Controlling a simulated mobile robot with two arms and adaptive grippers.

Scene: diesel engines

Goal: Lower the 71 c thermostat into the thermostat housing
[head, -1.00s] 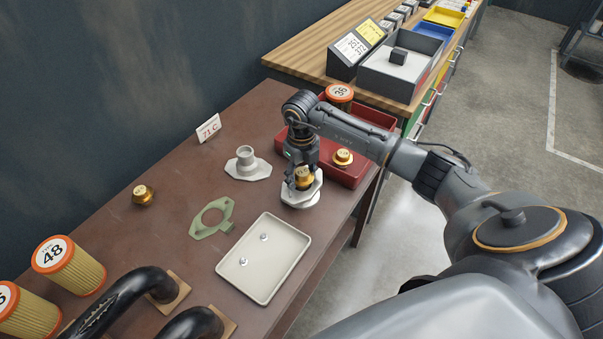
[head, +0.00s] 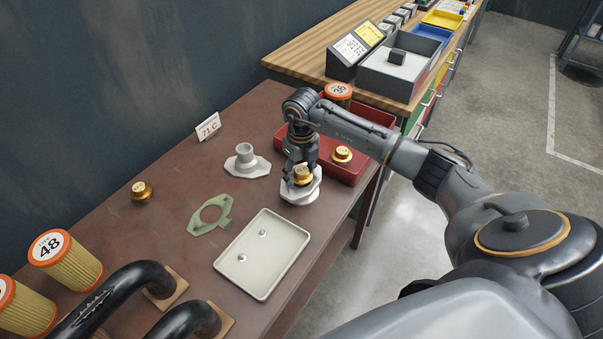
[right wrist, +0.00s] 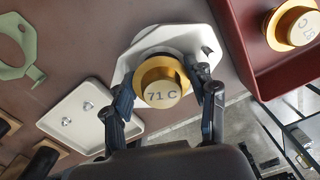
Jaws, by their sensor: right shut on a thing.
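The brass thermostat marked 71 C (right wrist: 163,88) is between the fingers of my right gripper (right wrist: 165,100), which is shut on it. It also shows in the head view (head: 302,175). The pale thermostat housing (head: 301,196) sits on the brown bench directly beneath it. In the right wrist view the housing (right wrist: 128,62) surrounds the thermostat, which lies over its opening. I cannot tell whether the thermostat touches the seat. My right gripper (head: 302,172) points down over the housing in the head view. My left gripper is not in view.
A red tray (head: 350,172) holding another brass thermostat (head: 342,154) stands close behind the housing. A pale outlet cover (head: 247,160), a green gasket (head: 211,215), a white tray with bolts (head: 262,282) and another brass thermostat (head: 142,191) lie on the bench. A "71 C" card (head: 208,127) stands behind.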

